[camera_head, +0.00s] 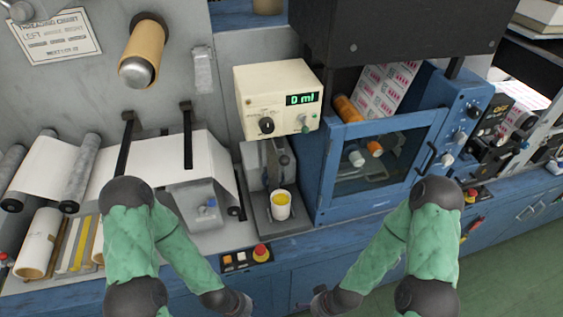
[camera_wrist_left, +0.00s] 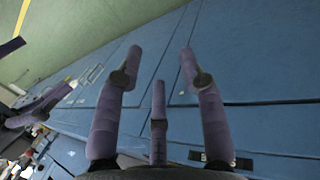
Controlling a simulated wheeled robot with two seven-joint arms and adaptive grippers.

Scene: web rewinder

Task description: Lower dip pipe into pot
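The white pot (camera_head: 281,207) with yellow contents stands upright on the small grey stand below the cream dispenser box (camera_head: 278,100). A dark lever with a knob (camera_head: 282,158) is on the bracket under the box. I cannot clearly pick out the dip pipe there. My left gripper (camera_wrist_left: 161,50) is open and empty, its three purple fingers spread in front of the blue cabinet. My right gripper (camera_wrist_left: 62,95) shows small at the left of the wrist view, its fingers apart and empty. In the head view both hands are low at the bottom edge, away from the pot, with fingers cut off.
The dispenser display reads 0 ml. A blue windowed cabinet (camera_head: 380,165) stands close on the pot's right. A button panel with a red emergency stop (camera_head: 261,253) is on the front edge. White web and rollers (camera_head: 85,165) fill the left. Floor (camera_head: 520,260) is clear at lower right.

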